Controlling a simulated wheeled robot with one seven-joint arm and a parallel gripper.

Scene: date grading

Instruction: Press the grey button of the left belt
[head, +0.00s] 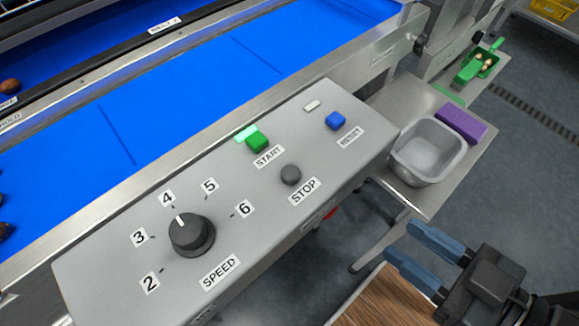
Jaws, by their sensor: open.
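The control box (120,262) of the blue belt (190,82) fills the middle of the head view. Its grey button (291,174) is small and round, above the label STOP (304,191). The green START button (256,139) is up and left of it, beside a bright green lamp (245,132). The blue RESET button (335,121) is up and right. A dark speed knob (192,233) has its white mark near 4. My gripper (404,244) is open and empty at the lower right, apart from the box and to the right of the grey button.
A grey tub (428,151) and a purple block (461,126) are on a metal shelf right of the box. A green scoop (478,66) lies farther back. A wooden surface (385,301) is below my gripper. Dark dates lie at the belt's left edge.

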